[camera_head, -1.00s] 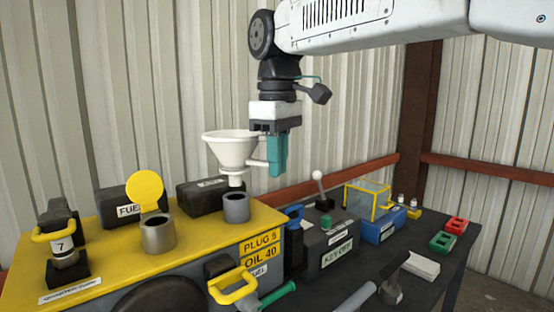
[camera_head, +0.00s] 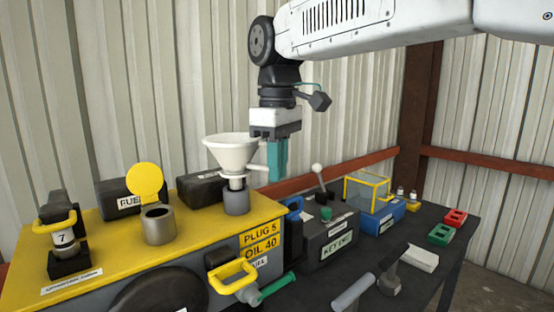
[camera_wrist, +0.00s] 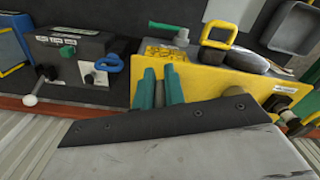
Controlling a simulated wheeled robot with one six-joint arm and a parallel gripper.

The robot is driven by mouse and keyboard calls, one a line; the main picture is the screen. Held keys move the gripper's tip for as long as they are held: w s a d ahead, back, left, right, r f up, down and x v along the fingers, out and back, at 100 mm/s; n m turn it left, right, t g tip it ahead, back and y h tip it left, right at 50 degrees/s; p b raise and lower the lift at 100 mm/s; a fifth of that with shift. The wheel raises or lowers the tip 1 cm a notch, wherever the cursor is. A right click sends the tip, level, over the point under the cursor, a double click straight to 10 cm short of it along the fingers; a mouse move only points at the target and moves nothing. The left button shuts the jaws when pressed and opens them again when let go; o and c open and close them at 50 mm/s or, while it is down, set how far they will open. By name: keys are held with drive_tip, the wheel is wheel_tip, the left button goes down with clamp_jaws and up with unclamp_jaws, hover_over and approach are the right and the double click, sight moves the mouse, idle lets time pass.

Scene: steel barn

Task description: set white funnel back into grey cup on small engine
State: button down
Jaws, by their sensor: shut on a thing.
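The white funnel (camera_head: 230,153) is upright, directly over the small grey cup (camera_head: 237,203) on the yellow-topped engine (camera_head: 196,228). I cannot tell whether the collar rests on the rim. My gripper (camera_head: 277,162) is shut on the funnel's side handle (camera_head: 257,166), to the right of the bowl. In the wrist view its teal fingers (camera_wrist: 159,88) point at the engine's edge, and the funnel is not clearly seen there.
A wider grey filler (camera_head: 159,226) with a raised yellow lid (camera_head: 145,183) stands left of the cup. Black boxes (camera_head: 204,190) sit behind it. A dark key box (camera_head: 328,243) stands on the bench at right. A corrugated wall is close behind.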

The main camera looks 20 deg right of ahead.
drive_tip(key=shift+f, duration=1.4)
drive_tip(key=shift+f, duration=0.15)
drive_tip(key=c, duration=1.4)
unclamp_jaws()
drive_tip(key=shift+r, duration=3.95)
drive_tip(key=shift+r, duration=2.45)
